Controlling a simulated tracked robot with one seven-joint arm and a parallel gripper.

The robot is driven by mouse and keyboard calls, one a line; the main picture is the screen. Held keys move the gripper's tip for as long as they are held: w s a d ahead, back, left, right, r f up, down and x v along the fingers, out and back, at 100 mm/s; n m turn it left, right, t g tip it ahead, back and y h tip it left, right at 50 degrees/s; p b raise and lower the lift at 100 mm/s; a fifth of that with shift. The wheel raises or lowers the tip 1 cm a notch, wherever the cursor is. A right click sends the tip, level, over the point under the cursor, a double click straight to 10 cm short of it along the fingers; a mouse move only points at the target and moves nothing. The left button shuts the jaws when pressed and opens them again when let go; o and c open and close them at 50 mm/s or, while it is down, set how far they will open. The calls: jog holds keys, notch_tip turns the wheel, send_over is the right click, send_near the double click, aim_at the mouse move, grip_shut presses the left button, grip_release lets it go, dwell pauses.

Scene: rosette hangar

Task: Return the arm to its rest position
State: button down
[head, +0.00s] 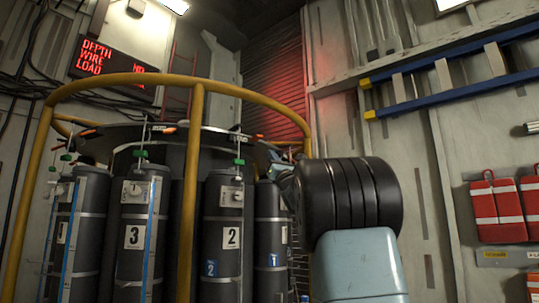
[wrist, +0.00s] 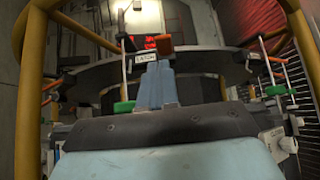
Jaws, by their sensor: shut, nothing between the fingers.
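My arm rises in the right half of the head view and reaches toward the rack, hiding most of my gripper behind its thick black joint. In the wrist view my gripper (wrist: 157,70) is shut and empty, its blue-grey fingers together and pointing at the rack's dark round top plate (wrist: 90,82). A small white label (wrist: 147,57) reading LATCH and an orange handle (wrist: 166,46) show just beyond the fingertips. I cannot tell whether the fingers touch them.
A yellow guard rail (head: 197,130) curves around the rack of dark numbered cylinders (head: 133,236), close to my arm. A blue ladder (head: 450,95) and red bags (head: 497,208) hang on the right wall. A red-lettered sign (head: 112,66) hangs at back left.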

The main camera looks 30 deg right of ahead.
jog(key=shift+s+d, duration=0.15)
dwell(0.4)
jog(key=s+a+f+m+g+h, duration=0.2)
jog(key=s+f+m+g, duration=0.2)
jog(key=f+m, duration=0.45)
jog(key=s+a+f+m+g+h, duration=0.2)
jog(key=s+f+m+g+h, duration=0.15)
jog(key=f+m, duration=0.5)
jog(key=s+a+f+m+g+h, duration=0.2)
jog(key=s+a+f+m+g, duration=0.15)
jog(key=f+m, duration=0.5)
jog(key=s+a+f+m+g+y, duration=0.1)
jog(key=s+a+f+m+g, duration=0.2)
jog(key=s+f, duration=0.6)
jog(key=s+a+f+m+g+y, duration=0.1)
jog(key=s+a+f+m+g, duration=0.3)
jog(key=s+f, duration=0.4)
jog(key=s+a+f+m+g+y, duration=0.1)
jog(key=s+a+f+m+g, duration=0.3)
jog(key=s+f, duration=0.5)
jog(key=shift+s+a+f+m+y, duration=0.35)
jog(key=shift+s+a+m, duration=0.25)
jog(key=shift+a, duration=0.15)
